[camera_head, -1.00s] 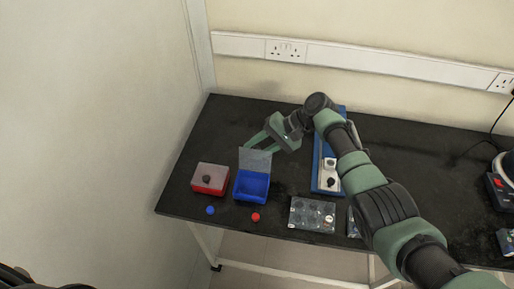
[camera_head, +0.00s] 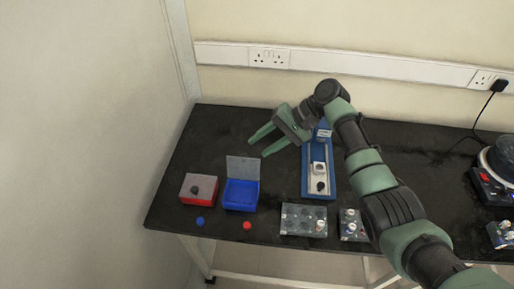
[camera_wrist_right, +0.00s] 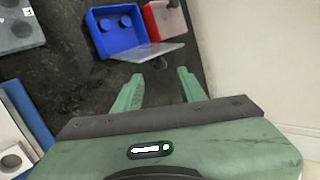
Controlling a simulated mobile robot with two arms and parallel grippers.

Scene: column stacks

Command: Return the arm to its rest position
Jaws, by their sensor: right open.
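My right gripper (camera_head: 258,147) is open and empty, in the air above the back of the black bench (camera_head: 420,150). Its arm comes in from the lower right. In the right wrist view the two green fingers (camera_wrist_right: 160,76) stand apart with only bench and a clear lid beyond them. A blue box (camera_head: 240,194) with its clear lid raised stands in front of the gripper, apart from it. It also shows in the right wrist view (camera_wrist_right: 118,50), with round shapes inside. My left gripper is not in view.
A red box (camera_head: 197,198) with a grey top and dark knob stands left of the blue box. A blue disc (camera_head: 200,221) and red disc (camera_head: 247,225) lie in front. A blue stand (camera_head: 328,182) and clear racks (camera_head: 303,219) are near the right arm. Walls border the left and back.

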